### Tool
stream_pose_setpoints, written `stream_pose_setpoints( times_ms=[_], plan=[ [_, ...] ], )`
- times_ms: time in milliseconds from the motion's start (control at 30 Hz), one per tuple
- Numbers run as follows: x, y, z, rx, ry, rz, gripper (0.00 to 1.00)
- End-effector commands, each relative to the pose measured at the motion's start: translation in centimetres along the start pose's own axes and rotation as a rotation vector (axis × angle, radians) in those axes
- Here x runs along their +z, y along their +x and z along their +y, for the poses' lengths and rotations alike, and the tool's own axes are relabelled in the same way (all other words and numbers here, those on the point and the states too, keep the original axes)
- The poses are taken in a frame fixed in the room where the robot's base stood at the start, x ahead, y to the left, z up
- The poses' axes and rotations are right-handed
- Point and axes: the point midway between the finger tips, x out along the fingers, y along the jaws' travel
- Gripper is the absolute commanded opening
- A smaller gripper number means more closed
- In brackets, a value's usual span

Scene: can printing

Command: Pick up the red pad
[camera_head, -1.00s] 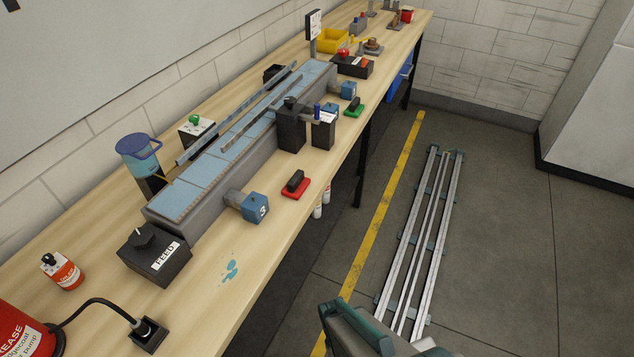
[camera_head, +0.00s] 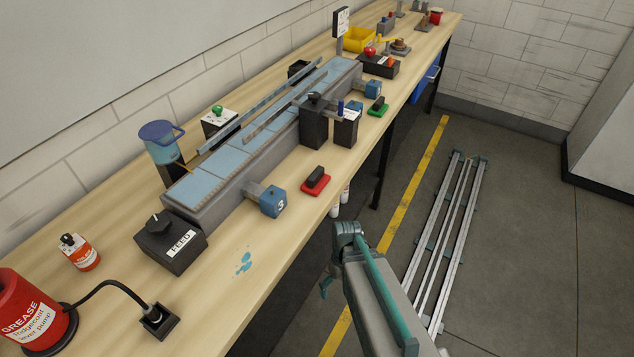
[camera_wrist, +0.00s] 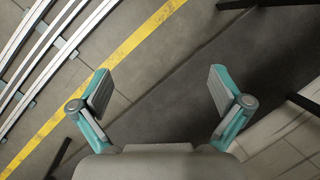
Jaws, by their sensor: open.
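The red pad (camera_head: 318,187) lies near the front edge of the bench, with a dark block-shaped handle on top. It is right of the blue box marked 3 (camera_head: 273,201). My gripper (camera_head: 325,285) is beyond the bench's front edge, low and in front of the pad, and only partly seen in the head view. In the wrist view my gripper (camera_wrist: 160,95) is open and empty, with its two fingers spread wide over the floor. The red pad is not in the wrist view.
A conveyor (camera_head: 240,150) runs along the bench (camera_head: 215,300). A dark FEED box (camera_head: 170,243), a blue spill (camera_head: 244,262) and a green pad (camera_head: 376,110) are also on the bench. Rails (camera_head: 450,240) and a yellow line (camera_head: 405,215) lie on the floor.

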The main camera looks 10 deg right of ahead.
Motion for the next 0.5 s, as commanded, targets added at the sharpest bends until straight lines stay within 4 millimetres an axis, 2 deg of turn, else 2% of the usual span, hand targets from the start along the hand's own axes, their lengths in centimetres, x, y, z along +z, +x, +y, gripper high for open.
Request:
stream_pose_setpoints(
  times_ms=[33, 200, 500],
  plan=[
    [-1.2, -1.7, 0.3, 0.0, -0.017, 0.031, 1.0],
    [-3.9, -7.5, 1.0, -0.001, -0.083, 0.113, 1.0],
    [-6.6, -18.1, 1.8, 0.019, -0.205, 0.255, 1.0]
  ],
)
